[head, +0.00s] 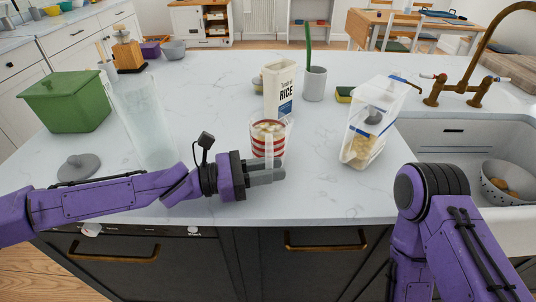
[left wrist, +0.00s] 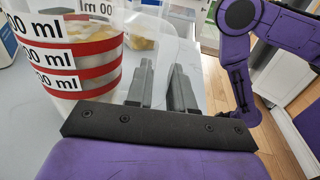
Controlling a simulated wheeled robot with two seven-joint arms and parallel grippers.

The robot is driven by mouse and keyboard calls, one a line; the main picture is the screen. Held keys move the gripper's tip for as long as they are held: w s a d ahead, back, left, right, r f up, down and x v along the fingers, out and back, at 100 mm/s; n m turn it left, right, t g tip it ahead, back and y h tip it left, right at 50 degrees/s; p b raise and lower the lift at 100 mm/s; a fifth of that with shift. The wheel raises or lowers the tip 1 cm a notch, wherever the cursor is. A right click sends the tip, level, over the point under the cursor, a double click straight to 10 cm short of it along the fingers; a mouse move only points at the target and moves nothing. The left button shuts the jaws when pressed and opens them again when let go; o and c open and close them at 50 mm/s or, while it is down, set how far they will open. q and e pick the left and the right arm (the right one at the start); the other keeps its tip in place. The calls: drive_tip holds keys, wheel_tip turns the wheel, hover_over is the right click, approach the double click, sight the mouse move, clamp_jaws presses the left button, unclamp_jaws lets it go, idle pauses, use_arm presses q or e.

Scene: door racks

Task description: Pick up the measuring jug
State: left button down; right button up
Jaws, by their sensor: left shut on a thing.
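The measuring jug (head: 268,128) is clear with red bands and holds pale pieces. It stands upright near the front of the counter, its handle towards me. In the left wrist view the jug (left wrist: 80,78) fills the upper left, with black "ml" labels. My left gripper (head: 268,171) comes in from the left at the handle, in front of the jug. In the left wrist view its fingers (left wrist: 163,80) are beside the jug's wall and closed on the handle, which is hard to make out. My right arm shows, but its gripper does not.
Behind the jug is a rice carton (head: 279,88); a clear container (head: 366,135) stands to its right. A tall clear vessel (head: 145,120), grey lid (head: 78,167) and green box (head: 66,103) are at left. The sink (head: 455,150) is at right.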

sight(269, 155)
use_arm(q)
drive_tip(key=shift+r, duration=0.1)
wheel_tip(269, 155, up, 3)
drive_tip(key=shift+r, duration=0.15)
drive_tip(key=s+r+b, duration=0.2)
drive_tip(key=s+r, duration=0.7)
drive_tip(key=s, duration=0.5)
drive_tip(key=shift+r, duration=0.25)
